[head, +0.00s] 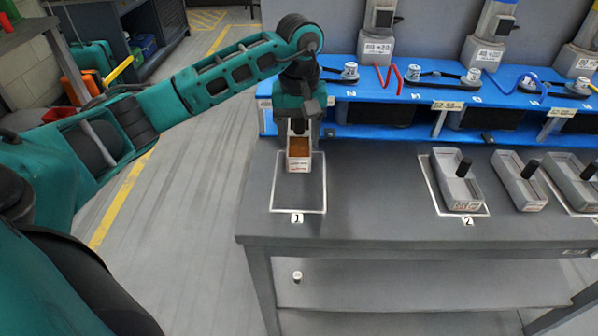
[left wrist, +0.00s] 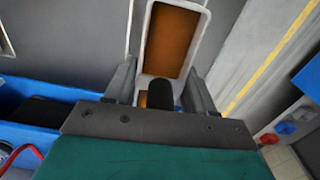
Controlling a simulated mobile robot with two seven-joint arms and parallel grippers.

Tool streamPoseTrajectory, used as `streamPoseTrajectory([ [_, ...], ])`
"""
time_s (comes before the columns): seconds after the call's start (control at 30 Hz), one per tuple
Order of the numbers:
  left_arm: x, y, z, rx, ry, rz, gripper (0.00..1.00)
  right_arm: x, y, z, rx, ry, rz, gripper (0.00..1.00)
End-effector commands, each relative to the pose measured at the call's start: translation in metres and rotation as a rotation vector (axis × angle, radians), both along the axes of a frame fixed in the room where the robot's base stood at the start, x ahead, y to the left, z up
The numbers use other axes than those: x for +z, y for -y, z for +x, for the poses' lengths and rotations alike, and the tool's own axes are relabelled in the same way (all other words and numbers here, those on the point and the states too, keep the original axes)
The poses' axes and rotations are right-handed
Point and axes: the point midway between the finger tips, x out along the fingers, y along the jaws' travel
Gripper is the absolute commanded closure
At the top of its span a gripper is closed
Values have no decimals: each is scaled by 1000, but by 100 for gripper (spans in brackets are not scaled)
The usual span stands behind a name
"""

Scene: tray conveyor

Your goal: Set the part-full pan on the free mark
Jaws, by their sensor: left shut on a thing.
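A pan (head: 299,165) with orange-brown contents hangs under my left gripper (head: 299,128) at the far part of the white outlined mark labelled 1 (head: 325,190). The near part of that mark is bare. I cannot tell whether the pan touches the table. In the left wrist view, the gripper (left wrist: 162,90) has its fingers on both sides of the black knob handle (left wrist: 160,95) of the pan (left wrist: 148,50). My left gripper is shut on that handle. The pan's rear is hidden by the gripper in the head view. My right gripper is not in view.
A grey pan (head: 447,186) with a black knob stands on mark 2. A second pan (head: 530,198) and a third (head: 585,190) stand to its right. A blue shelf (head: 350,132) runs along the table's back. The table (head: 375,205) between marks 1 and 2 is clear.

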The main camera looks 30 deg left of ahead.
Motion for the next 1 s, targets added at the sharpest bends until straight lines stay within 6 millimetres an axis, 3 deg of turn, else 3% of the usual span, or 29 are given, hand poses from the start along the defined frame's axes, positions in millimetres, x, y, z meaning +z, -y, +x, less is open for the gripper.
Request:
streamPoseTrajectory([
  [0.03, -15, 1, -1, 0, -5, -2, 81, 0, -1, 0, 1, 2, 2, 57],
  [0.2, -47, 1, -1, 0, -2, -1, 81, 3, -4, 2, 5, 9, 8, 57],
  [0.47, -67, 1, 0, -1, -1, -2, 81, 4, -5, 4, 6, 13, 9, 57],
  [0.7, -100, 1, 0, 0, -1, -2, 81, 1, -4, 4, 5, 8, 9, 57],
  [1.0, -103, 0, 0, -1, 1, 0, 81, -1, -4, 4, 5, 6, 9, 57],
])
